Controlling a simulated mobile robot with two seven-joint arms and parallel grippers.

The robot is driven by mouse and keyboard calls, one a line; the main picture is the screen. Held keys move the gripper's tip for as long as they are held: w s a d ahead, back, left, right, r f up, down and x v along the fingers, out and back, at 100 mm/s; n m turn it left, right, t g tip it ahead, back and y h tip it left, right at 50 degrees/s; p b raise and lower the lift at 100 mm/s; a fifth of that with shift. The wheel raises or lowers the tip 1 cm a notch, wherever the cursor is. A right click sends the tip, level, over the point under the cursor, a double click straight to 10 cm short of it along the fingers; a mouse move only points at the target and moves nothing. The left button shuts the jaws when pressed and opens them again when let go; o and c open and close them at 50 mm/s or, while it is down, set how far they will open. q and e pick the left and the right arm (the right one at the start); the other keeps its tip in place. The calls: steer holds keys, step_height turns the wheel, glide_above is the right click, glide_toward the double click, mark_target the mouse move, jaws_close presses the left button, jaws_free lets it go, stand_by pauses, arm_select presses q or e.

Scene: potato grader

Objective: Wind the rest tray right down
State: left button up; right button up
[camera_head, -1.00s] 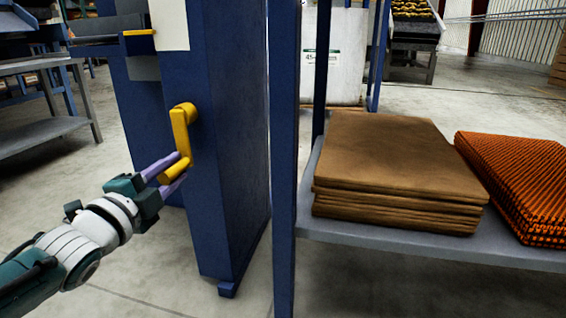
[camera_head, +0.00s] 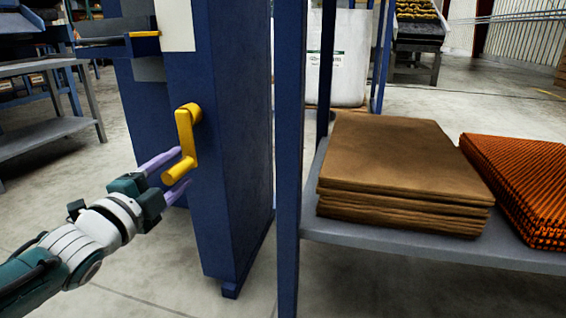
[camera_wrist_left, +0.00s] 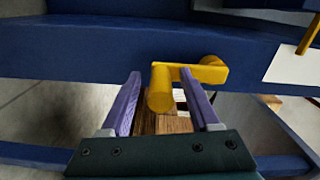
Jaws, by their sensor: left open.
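A yellow crank (camera_head: 186,132) sits on the face of a blue upright housing (camera_head: 228,180), its arm hanging down and its grip pointing out toward my left gripper. My left gripper (camera_head: 183,168) is open, with its two purple fingers apart on either side of the grip. In the left wrist view the crank (camera_wrist_left: 161,88) shows with its grip between the open fingers (camera_wrist_left: 161,74), nearer the right one. A blue ledge with a yellow edge (camera_head: 144,33) juts from the housing at upper left; I cannot tell if it is the rest tray. My right gripper is out of view.
A blue post (camera_head: 289,200) stands right of the housing. A grey shelf (camera_head: 400,249) there carries stacked brown sacks (camera_head: 395,165) and orange netting (camera_head: 520,180). A grey bench (camera_head: 45,130) stands at left. The floor in front of the housing is clear.

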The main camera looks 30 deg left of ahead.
arm_select(q)
steer(key=shift+s+d+r, duration=0.1)
steer(key=shift+s, duration=0.1)
steer(key=p+v, duration=0.5)
steer(key=v, duration=0.4)
steer(key=shift+s, duration=0.3)
